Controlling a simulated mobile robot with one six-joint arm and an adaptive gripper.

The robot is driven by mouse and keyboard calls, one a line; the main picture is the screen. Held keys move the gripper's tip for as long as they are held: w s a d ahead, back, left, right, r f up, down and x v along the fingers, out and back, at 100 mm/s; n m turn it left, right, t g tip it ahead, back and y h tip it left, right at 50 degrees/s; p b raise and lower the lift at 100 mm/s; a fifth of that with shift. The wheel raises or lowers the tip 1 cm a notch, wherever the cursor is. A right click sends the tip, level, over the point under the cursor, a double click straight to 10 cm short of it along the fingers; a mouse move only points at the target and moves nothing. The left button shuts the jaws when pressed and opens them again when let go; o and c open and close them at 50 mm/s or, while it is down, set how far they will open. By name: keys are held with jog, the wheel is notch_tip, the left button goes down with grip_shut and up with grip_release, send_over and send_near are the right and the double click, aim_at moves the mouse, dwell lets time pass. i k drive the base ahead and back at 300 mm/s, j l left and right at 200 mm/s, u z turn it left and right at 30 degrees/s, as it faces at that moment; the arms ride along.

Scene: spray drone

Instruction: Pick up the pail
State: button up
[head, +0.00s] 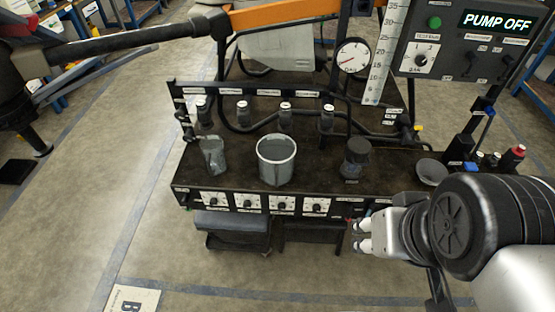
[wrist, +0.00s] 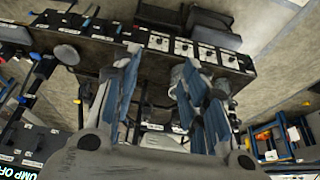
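The pail (head: 276,163) is a grey, open-topped container with a pale rim. It stands upright on the dark bench top (head: 320,178) near the middle of the head view. My gripper (head: 362,236) is in front of the bench, to the right of the pail and apart from it. In the wrist view my gripper (wrist: 160,68) has its two blue-padded fingers spread, with nothing held between them. A grey rounded shape behind the right finger is partly hidden, and I cannot tell whether it is the pail.
A grey jug (head: 213,156) stands left of the pail, and a dark lidded jar (head: 355,158) stands to its right. A grey funnel (head: 431,173) sits further right. Valves and pipes run behind. Dials (head: 282,204) line the bench front. A pump panel (head: 465,45) reads PUMP OFF.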

aim_at(276, 151)
jog(key=i+l+u, duration=0.1)
jog(key=u, duration=0.35)
jog(key=i+l+u, duration=0.2)
jog(key=u, duration=0.2)
jog(key=i+l+u, duration=0.2)
jog(key=u, duration=0.25)
jog(key=i+l+u, duration=0.15)
jog(key=u, duration=0.25)
jog(key=i+l, duration=0.1)
jog(key=l, duration=0.6)
jog(key=i+l+u, duration=0.1)
jog(key=l, duration=0.25)
jog(key=i, duration=0.05)
